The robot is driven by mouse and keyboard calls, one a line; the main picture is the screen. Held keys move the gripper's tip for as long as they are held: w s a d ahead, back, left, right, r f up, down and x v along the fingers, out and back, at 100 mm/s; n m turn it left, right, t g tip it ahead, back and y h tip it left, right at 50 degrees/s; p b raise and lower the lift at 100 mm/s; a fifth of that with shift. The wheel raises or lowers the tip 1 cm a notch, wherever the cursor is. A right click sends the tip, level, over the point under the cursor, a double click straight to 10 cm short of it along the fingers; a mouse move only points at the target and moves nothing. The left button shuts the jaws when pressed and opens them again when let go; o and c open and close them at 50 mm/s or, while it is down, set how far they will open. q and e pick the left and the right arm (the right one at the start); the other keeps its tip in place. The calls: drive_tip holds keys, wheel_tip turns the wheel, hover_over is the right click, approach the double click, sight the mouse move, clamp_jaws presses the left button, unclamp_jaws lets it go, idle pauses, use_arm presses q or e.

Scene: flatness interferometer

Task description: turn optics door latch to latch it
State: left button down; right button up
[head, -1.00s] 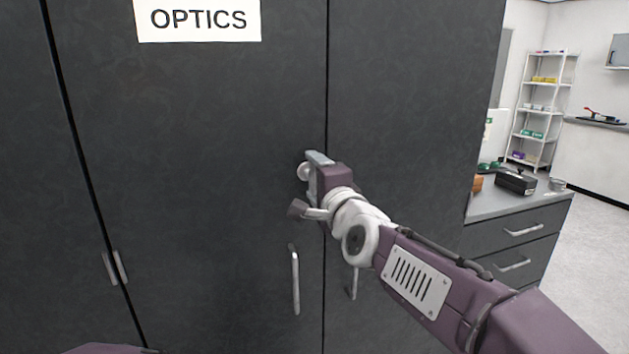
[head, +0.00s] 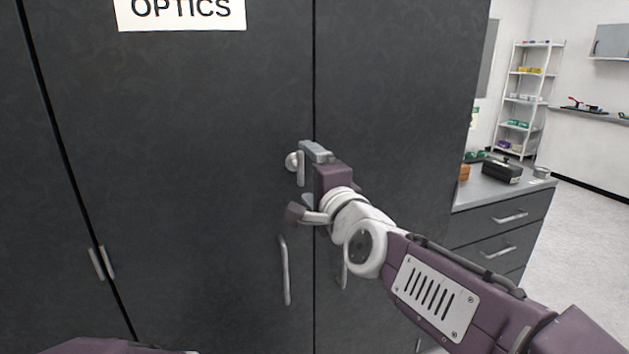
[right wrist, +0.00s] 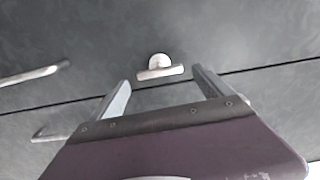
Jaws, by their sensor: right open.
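The optics door latch is a small metal turn handle (head: 301,168) with a round base, on the dark cabinet door (head: 200,120) beside the door gap. Its bar stands upright in the head view, about parallel to the gap. In the right wrist view the latch (right wrist: 160,72) sits ahead of the jaws, with its bar roughly along the gap. My right gripper (head: 310,176) is open, its fingers on either side of the latch's line. In the right wrist view the gripper (right wrist: 161,92) has empty space between its fingertips and the bar. My left gripper is out of view.
Vertical door handles (head: 285,270) hang below the latch, one partly behind my right arm. An OPTICS sign (head: 182,12) is above. At right stands a drawer counter (head: 505,190) with a black box (head: 502,171); a shelf rack (head: 520,95) is farther back.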

drive_tip(key=p+v, duration=0.2)
drive_tip(key=v, duration=0.3)
drive_tip(key=shift+p, duration=0.4)
drive_tip(key=shift+d, duration=0.1)
